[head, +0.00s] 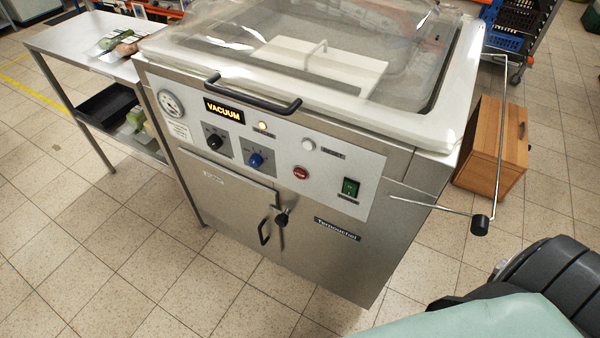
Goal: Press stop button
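The red stop button (300,172) sits on the light front panel (335,170) of a steel vacuum packing machine. It is right of a blue knob (254,160) and left of a green switch (350,187). A black display (223,110) on the panel reads VACUUM in yellow. A small lamp (262,126) beside it glows warm. The clear lid (330,50) with its black handle (254,95) appears lowered. Neither of my grippers is in the head view, and nothing touches the button.
A steel side table (85,40) with packed items stands at the left. A wooden cabinet (490,150) stands on the right behind a thin metal arm with a black knob (480,224). Tiled floor (120,260) in front of the machine is clear.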

